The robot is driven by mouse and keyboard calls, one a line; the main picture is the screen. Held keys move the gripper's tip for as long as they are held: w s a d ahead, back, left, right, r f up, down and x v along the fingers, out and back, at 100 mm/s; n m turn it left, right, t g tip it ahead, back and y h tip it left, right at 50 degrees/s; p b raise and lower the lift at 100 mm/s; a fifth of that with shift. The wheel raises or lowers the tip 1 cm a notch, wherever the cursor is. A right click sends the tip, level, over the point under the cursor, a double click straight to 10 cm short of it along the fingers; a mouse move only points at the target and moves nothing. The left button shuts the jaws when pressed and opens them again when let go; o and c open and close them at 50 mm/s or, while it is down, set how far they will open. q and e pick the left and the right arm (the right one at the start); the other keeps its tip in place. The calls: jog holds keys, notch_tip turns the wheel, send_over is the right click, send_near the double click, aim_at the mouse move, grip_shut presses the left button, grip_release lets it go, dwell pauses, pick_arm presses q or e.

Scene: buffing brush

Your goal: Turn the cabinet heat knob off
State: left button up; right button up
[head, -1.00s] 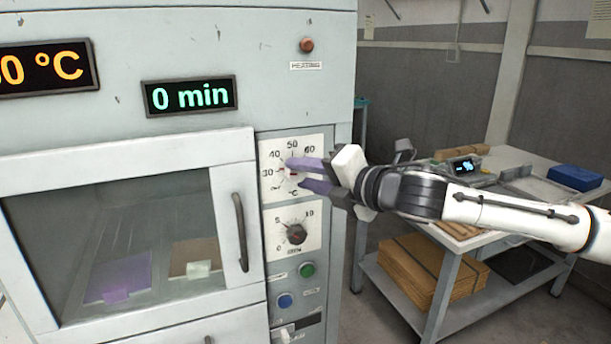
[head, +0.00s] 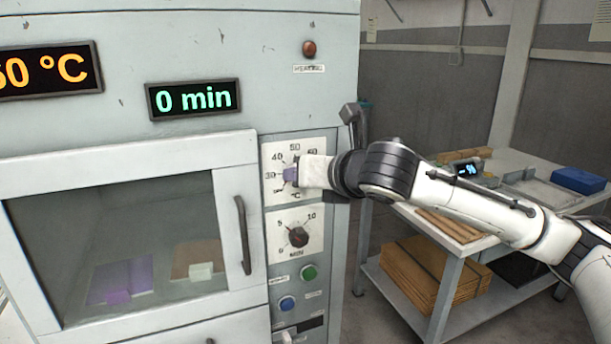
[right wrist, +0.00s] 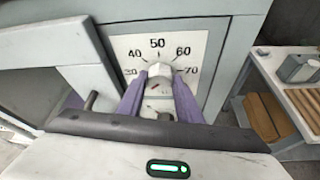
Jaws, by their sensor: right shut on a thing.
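The heat knob sits on the white temperature dial (head: 277,155) of the grey cabinet. In the head view my right gripper (head: 291,175) covers the knob. In the right wrist view the grey knob (right wrist: 159,71) lies between the purple fingers of my right gripper (right wrist: 159,78), which is shut on it. The dial numbers 30 to 70 show around the fingers in that view. The knob's exact pointer setting is hard to read. An orange temperature display (head: 45,70) is cut off at the left; its number ends in 0 °C. My left gripper is out of view.
Below the heat dial are a minute dial (head: 298,236), a green button (head: 309,272) and a blue button (head: 287,303). The cabinet door (head: 130,230) with its dark handle (head: 243,235) is left of them. A table (head: 475,225) with a blue box (head: 577,180) stands right.

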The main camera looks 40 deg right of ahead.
jog(key=shift+n+h, duration=0.4)
dwell(0.3)
jog(key=o, duration=1)
jog(key=shift+o, duration=0.2)
jog(key=v, duration=1)
jog(key=shift+s+a+r, duration=0.1)
